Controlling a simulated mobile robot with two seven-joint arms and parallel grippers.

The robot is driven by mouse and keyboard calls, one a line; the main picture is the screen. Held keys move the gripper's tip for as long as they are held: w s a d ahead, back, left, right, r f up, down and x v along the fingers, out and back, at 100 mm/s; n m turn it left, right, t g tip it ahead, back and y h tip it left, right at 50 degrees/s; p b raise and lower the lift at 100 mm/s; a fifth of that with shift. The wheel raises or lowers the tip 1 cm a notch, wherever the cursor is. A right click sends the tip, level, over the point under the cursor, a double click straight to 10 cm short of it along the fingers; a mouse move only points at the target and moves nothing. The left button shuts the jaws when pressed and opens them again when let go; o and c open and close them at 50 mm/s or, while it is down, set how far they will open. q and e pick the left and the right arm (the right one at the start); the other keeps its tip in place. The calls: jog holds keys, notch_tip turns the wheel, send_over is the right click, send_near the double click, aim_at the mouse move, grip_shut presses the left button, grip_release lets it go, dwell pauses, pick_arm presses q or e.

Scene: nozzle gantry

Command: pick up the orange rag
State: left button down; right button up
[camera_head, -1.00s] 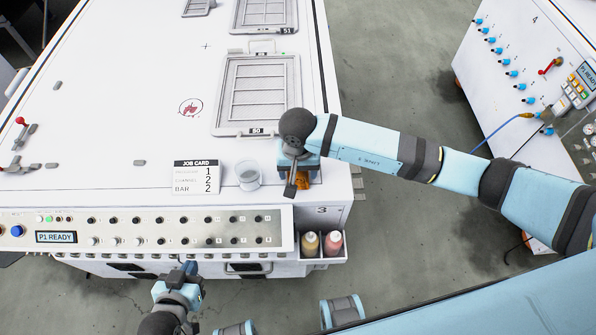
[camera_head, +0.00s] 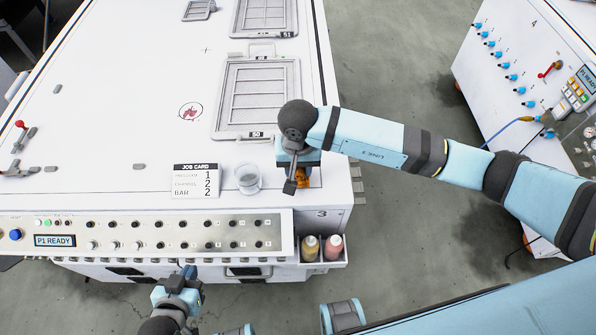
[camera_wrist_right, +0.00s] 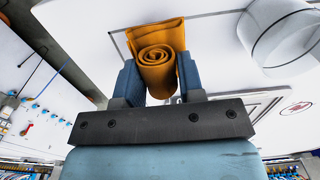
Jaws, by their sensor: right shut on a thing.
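The orange rag (camera_wrist_right: 157,57) is a rolled cloth, its spiral end facing the right wrist camera. My right gripper (camera_wrist_right: 157,82) is shut on it, with one blue finger on each side. In the head view only a small part of the rag (camera_head: 302,178) shows below my right gripper (camera_head: 297,180), near the front right corner of the white machine top. Whether the rag touches the top is hard to tell. My left gripper (camera_head: 187,272) is low in front of the machine's control panel, and its fingers are too small to judge.
A clear cup (camera_head: 248,180) stands just left of the right gripper, beside a job card (camera_head: 196,180). Two bottles (camera_head: 322,247) sit in a holder at the front corner. A framed panel (camera_head: 257,98) lies behind. Another white machine (camera_head: 520,75) stands at right.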

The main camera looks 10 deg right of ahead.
notch_tip(320, 180, up, 17)
jog(key=b, duration=0.2)
